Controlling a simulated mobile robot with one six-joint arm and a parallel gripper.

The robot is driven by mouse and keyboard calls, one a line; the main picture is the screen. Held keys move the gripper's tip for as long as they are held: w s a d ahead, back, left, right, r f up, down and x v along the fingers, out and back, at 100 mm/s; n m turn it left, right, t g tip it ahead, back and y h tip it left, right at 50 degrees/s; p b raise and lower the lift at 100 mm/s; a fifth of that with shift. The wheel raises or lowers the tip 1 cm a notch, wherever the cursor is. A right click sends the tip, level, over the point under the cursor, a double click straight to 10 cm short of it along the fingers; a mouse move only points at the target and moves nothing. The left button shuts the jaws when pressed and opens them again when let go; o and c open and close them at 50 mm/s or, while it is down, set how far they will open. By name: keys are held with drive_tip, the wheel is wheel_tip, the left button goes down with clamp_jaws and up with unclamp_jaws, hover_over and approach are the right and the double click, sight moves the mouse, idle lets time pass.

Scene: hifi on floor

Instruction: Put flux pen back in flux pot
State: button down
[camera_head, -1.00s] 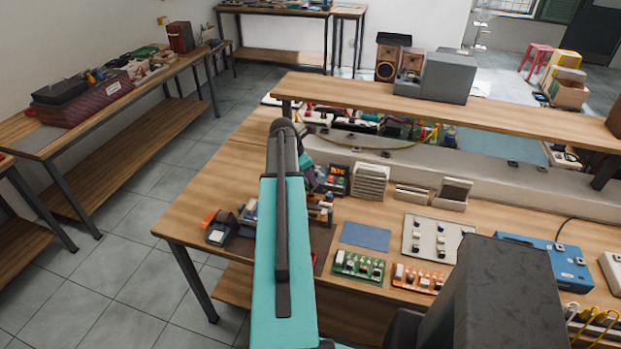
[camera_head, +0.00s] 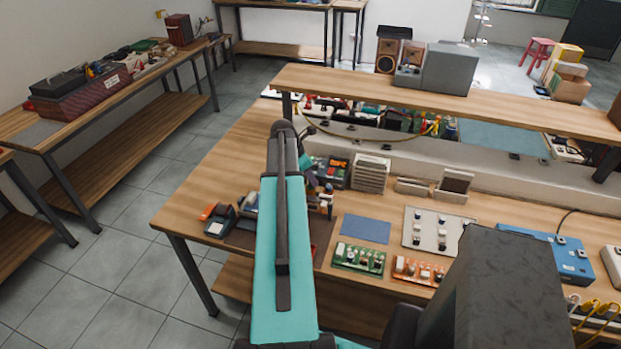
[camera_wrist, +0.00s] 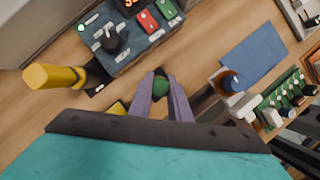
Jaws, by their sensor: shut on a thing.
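My gripper (camera_wrist: 160,92) is in the wrist view, its two purple fingers pointing away over the wooden bench. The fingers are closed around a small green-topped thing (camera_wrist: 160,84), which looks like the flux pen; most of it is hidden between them. A brown container with a blue top (camera_wrist: 231,83) stands just right of the fingers, apart from them. It may be the flux pot, but I cannot tell for sure. In the head view my own arm hides the gripper and the held thing.
A soldering station with a knob (camera_wrist: 112,42) lies beyond the fingers, and a yellow-handled tool (camera_wrist: 55,77) is to the left. A blue mat (camera_head: 365,229), a green circuit board (camera_head: 358,257) and an orange board (camera_head: 419,269) lie to the right. A shelf (camera_head: 450,98) spans the bench's back.

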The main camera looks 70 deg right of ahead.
drive_tip(key=c, duration=1)
unclamp_jaws()
drive_tip(key=shift+r, duration=0.1)
drive_tip(key=shift+r+p, duration=2.3)
drive_tip(key=shift+r, duration=1.1)
